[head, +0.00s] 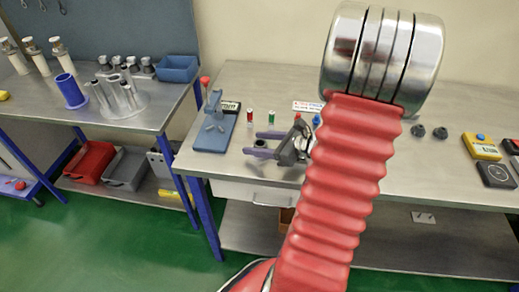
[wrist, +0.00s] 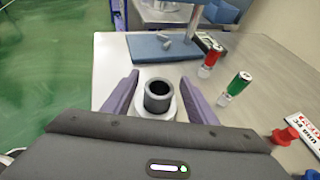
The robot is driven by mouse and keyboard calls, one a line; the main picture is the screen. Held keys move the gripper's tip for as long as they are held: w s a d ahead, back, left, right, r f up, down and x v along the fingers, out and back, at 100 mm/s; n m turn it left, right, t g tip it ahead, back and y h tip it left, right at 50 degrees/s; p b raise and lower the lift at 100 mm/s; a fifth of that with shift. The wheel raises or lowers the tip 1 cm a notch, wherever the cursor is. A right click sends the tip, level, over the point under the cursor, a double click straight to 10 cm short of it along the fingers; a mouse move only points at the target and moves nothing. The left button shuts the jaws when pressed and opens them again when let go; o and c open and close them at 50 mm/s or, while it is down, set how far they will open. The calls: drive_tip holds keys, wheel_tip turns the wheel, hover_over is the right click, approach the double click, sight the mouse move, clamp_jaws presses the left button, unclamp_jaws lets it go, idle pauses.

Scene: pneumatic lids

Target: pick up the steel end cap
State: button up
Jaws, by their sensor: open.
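A dark grey hollow round part, open at the top, with a pale round base or flange, stands upright on the steel bench; I take it as the steel end cap (wrist: 158,97). In the head view only its dark top (head: 260,143) shows, small, near the bench's front edge. My gripper (wrist: 160,76) is open, with one purple finger on each side of the cap. The fingers look apart from its dark collar; whether they touch the base I cannot tell. In the head view my gripper (head: 254,143) sits low at the bench front, partly behind my red arm.
A blue fixture (head: 214,130) stands on the bench (head: 350,205) left of my gripper. Red (wrist: 212,57) and green (wrist: 238,84) capped small parts stand beyond the right finger. A yellow device (head: 482,146) lies far right. Another bench (head: 150,118) stands at left.

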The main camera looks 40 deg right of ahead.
sight(256, 143)
drive_tip(key=shift+x, duration=1.6)
drive_tip(key=shift+c, duration=0.4)
clamp_jaws()
